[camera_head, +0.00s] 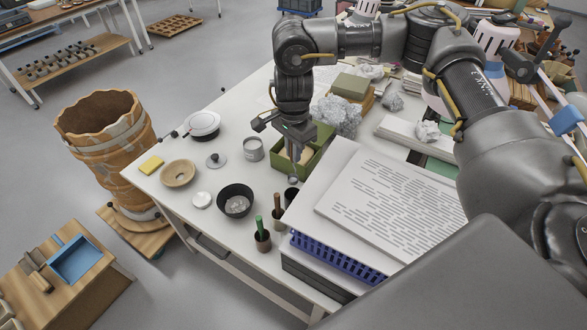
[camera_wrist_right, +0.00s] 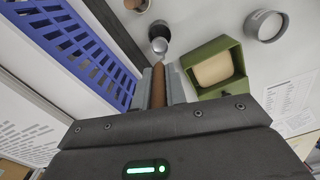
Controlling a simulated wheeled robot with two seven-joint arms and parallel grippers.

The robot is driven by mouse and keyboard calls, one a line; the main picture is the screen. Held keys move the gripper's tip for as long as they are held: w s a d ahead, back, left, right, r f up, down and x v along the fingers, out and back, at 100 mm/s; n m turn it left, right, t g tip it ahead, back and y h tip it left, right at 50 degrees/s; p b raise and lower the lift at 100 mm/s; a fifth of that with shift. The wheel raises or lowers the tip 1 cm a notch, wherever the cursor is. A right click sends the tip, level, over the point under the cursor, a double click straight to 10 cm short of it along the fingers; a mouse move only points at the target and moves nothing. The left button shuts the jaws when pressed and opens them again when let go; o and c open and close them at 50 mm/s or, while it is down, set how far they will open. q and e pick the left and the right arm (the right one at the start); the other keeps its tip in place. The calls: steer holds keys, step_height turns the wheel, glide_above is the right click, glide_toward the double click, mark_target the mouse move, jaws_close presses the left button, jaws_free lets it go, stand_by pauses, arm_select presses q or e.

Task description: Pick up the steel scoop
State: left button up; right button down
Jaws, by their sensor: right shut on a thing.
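My right gripper (camera_head: 294,152) points down beside the green box, at the near side of the table's middle. In the right wrist view its two grey fingers (camera_wrist_right: 161,88) are shut on the brown handle of the steel scoop (camera_wrist_right: 159,46). The scoop's small shiny head points away from the fingers, by a dark cup (camera_wrist_right: 158,28); whether they touch I cannot tell. In the head view the scoop's head (camera_head: 293,180) shows just below the fingers, and its handle is mostly hidden by them. My left gripper is not in view.
A green box (camera_head: 319,158) with a beige thing inside stands close to the gripper. A grey can (camera_head: 253,150), a black bowl (camera_head: 235,200) and cups with brushes (camera_head: 262,240) stand nearby. A blue rack (camera_head: 335,260) and a large printed board (camera_head: 390,205) fill the right.

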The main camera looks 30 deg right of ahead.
steer(key=shift+r, duration=2.7)
